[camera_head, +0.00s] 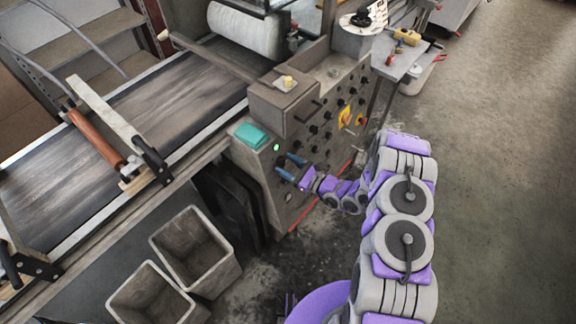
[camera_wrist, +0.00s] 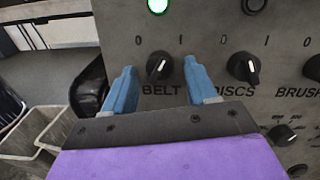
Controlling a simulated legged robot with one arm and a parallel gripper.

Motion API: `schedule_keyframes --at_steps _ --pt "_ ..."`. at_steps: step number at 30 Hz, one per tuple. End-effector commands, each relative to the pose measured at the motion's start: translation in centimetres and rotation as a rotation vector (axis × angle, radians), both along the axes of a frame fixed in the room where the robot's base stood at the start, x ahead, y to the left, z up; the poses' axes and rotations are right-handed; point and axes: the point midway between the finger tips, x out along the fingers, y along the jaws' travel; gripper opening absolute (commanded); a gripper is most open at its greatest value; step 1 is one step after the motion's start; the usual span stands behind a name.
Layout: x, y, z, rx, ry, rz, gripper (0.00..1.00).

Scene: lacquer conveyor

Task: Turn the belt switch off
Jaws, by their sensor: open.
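The belt switch (camera_wrist: 159,66) is a black round knob with a white pointer mark, above the label BELT on a grey panel. A 0 is printed at its upper left and an I at its upper right. The small pointer seems to lean up and right, toward the I. A green lamp (camera_wrist: 157,6) glows above it; it also shows in the head view (camera_head: 277,147). My gripper (camera_wrist: 161,72) is open, its blue fingers on either side of the knob; contact cannot be told.
The DISCS knob (camera_wrist: 243,67) is just right of my right finger, with the BRUSH knob (camera_wrist: 314,67) further right. Two grey bins (camera_head: 195,250) (camera_head: 150,297) stand below the conveyor (camera_head: 175,90). Open floor lies at right.

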Motion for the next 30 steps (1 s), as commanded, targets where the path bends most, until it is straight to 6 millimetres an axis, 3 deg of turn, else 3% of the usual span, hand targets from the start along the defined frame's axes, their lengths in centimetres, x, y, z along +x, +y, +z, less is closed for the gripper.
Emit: schedule_keyframes --at_steps 5,22,30 --pt "0.01 -0.04 0.0 0.0 0.0 0.0 0.56" --pt "0.02 -0.07 0.0 0.0 0.0 -0.001 0.02" --pt "0.07 -0.12 0.06 -0.018 -0.022 0.003 0.02"
